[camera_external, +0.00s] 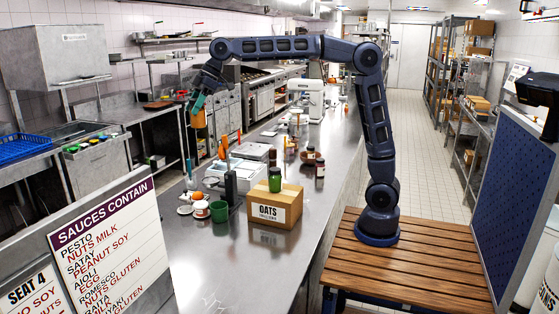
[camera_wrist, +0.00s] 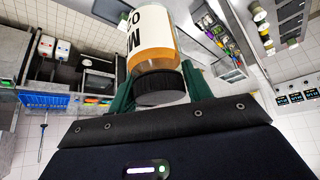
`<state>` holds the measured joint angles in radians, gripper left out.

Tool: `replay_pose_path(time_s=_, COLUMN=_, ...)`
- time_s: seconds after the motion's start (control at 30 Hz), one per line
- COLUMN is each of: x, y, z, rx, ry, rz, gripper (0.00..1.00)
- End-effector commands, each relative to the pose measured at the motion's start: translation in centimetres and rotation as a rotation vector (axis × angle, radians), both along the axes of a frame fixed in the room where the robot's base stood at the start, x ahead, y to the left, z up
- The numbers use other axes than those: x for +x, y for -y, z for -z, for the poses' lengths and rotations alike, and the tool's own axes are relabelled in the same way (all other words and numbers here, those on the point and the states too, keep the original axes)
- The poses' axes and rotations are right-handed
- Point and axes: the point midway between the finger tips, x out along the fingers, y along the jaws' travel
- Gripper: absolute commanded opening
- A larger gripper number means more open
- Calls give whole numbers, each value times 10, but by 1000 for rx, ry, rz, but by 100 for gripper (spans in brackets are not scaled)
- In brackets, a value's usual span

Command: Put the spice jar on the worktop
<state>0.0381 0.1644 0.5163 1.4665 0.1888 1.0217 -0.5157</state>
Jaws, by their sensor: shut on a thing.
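My gripper (camera_external: 197,105) is shut on an amber jar, which looks like the spice jar (camera_external: 198,119). In the wrist view the spice jar (camera_wrist: 155,50) shows a black ribbed lid and a white label with partly cut-off letters. Its lid lies between my green fingers (camera_wrist: 155,92). In the external view the jar hangs in the air at the left, apart from any surface. The steel worktop (camera_external: 225,270) runs from the front to the back, to the right of the jar in the picture.
An orange-handled utensil (camera_external: 225,147) sticks up near the jar. The worktop's front is bare.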

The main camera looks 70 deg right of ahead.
Motion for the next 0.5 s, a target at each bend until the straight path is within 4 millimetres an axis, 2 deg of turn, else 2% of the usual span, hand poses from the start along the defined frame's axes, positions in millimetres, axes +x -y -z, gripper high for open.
replay_pose_path(time_s=0.03, x=-9, y=-23, z=-1, rx=1, ry=0, rz=-43, gripper=20)
replay_pose_path(time_s=0.1, x=-22, y=-51, z=-1, rx=2, ry=1, rz=-99, gripper=20)
replay_pose_path(time_s=0.37, x=-79, y=-149, z=-3, rx=3, ry=-1, rz=-308, gripper=20)
replay_pose_path(time_s=0.5, x=-117, y=-198, z=-5, rx=2, ry=1, rz=-421, gripper=20)
